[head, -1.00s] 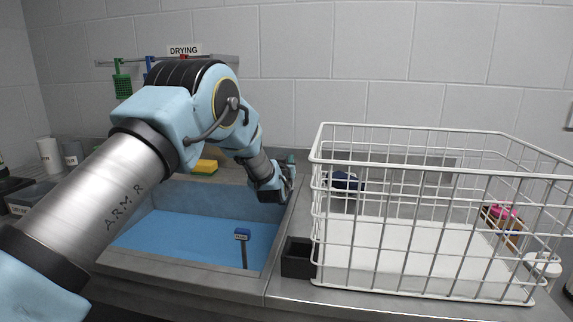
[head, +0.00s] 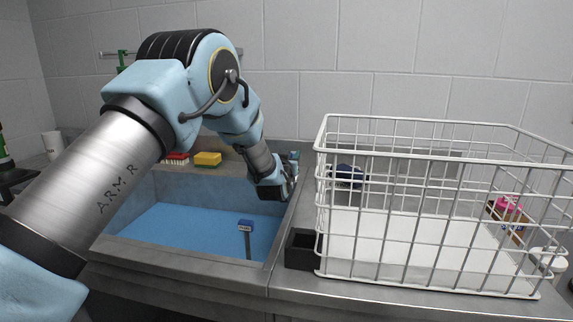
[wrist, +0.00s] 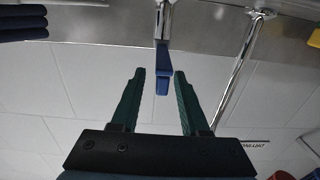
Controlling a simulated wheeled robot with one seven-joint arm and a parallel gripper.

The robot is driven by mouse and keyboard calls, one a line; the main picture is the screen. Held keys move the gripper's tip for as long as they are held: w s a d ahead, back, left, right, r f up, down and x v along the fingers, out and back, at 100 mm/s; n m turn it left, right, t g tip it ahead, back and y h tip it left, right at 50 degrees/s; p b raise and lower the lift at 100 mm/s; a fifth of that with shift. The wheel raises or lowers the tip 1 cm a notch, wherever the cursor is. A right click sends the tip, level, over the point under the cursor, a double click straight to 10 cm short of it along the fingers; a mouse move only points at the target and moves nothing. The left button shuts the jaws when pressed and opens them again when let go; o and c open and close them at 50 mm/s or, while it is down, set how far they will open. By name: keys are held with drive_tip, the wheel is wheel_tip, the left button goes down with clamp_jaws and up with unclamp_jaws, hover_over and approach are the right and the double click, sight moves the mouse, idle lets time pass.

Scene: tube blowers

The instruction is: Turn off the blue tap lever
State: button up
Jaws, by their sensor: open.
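In the wrist view, the blue tap lever (wrist: 162,72) extends from a chrome tap body (wrist: 166,18) at the top centre. My gripper (wrist: 160,72) has two green fingers spread apart, and the lever's end shows in the gap between the tips. No clear contact shows, and I cannot tell the depth between lever and fingers. In the head view, my gripper (head: 288,182) is at the right rim of the sink, left of the wire basket. The tap and lever are mostly hidden there behind my arm.
A white wire basket (head: 420,290) stands close right of my gripper. A yellow sponge (head: 207,159) lies on the back ledge. A chrome pipe (wrist: 243,62) runs right of the lever.

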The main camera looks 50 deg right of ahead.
drive_tip(key=b+v, duration=0.1)
drive_tip(key=v, duration=0.6)
drive_tip(key=shift+s+a+b, duration=0.25)
drive_tip(key=shift+a+b, duration=0.05)
drive_tip(key=shift+b, duration=0.1)
drive_tip(key=shift+w, duration=0.1)
drive_tip(key=w+a+f+n+y+p, duration=0.1)
drive_tip(key=w+a+y, duration=0.2)
drive_tip(key=w+a, duration=0.45)
drive_tip(key=w+a+n+y, duration=0.25)
drive_tip(key=w+a, duration=0.25)
drive_tip(key=a, duration=0.5)
drive_tip(key=w+a+f+n+g+y+p, duration=0.15)
drive_tip(key=a+y, duration=0.35)
drive_tip(key=a, duration=1.2)
drive_tip(key=s+a+n+g+y, duration=0.1)
drive_tip(key=s+a+g, duration=0.1)
drive_tip(key=s+a, duration=0.3)
drive_tip(key=s+a+f+n+g+y, duration=0.1)
drive_tip(key=s+a, duration=0.5)
drive_tip(key=a, duration=0.8)
drive_tip(key=s+a+n+g+y, duration=0.2)
drive_tip(key=s+a+n+g, duration=0.1)
drive_tip(key=a, duration=0.6)
drive_tip(key=shift+s+a+f+g+p, duration=0.3)
drive_tip(key=shift+s+a+g+p, duration=0.15)
drive_tip(key=shift+s, duration=0.7)
